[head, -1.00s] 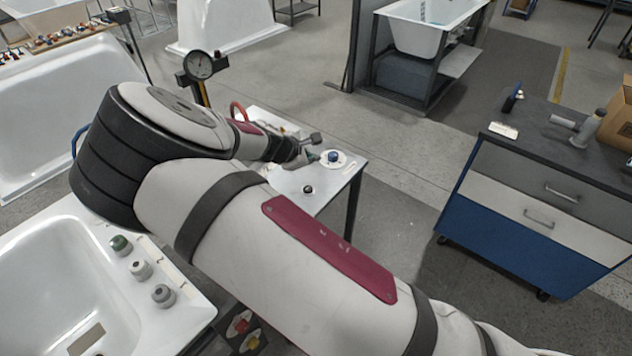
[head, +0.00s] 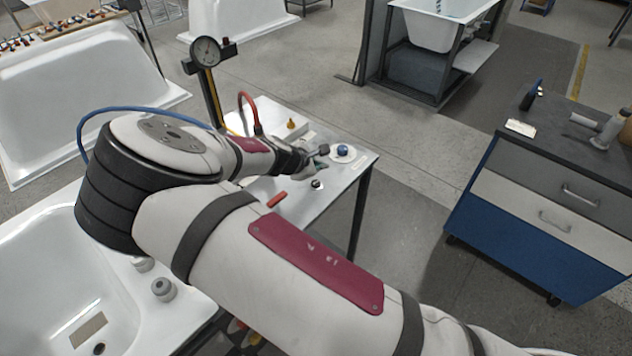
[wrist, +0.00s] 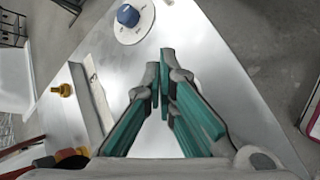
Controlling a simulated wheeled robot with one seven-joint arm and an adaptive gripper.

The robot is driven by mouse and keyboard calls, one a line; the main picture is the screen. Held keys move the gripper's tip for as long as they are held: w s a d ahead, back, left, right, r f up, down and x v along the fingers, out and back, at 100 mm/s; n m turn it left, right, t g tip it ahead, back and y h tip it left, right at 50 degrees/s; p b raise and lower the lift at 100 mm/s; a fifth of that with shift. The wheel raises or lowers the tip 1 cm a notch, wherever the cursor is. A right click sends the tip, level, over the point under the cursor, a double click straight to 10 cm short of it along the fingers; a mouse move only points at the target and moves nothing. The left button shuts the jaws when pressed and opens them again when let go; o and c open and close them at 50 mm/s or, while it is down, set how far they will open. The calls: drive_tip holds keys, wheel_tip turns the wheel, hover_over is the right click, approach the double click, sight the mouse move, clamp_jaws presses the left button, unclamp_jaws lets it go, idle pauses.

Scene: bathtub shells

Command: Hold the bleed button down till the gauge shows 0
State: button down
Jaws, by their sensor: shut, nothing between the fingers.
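A small black button (head: 317,185) stands on the tabletop nearer me. I cannot tell for sure which control is the bleed button. My gripper (head: 322,162) is shut and empty above the table, between the knob and the black button. In the wrist view its teal fingers (wrist: 165,60) partly hide a pale round piece.
The metal table (head: 345,190) also bears a yellow fitting (head: 291,124) and a red piece (head: 277,199). A blue drawer cabinet (head: 540,215) stands right, with open floor between. A white bathtub (head: 50,240) lies near left.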

sight(318, 184)
drive_tip(key=shift+f, duration=1.6)
drive_tip(key=shift+f, duration=0.15)
drive_tip(key=shift+f, duration=0.25)
drive_tip(key=shift+f, duration=0.45)
idle(2.0)
drive_tip(key=shift+r, duration=0.1)
idle(0.7)
drive_tip(key=shift+r, duration=0.8)
drive_tip(key=shift+r+p, duration=0.95)
drive_tip(key=shift+r, duration=1.55)
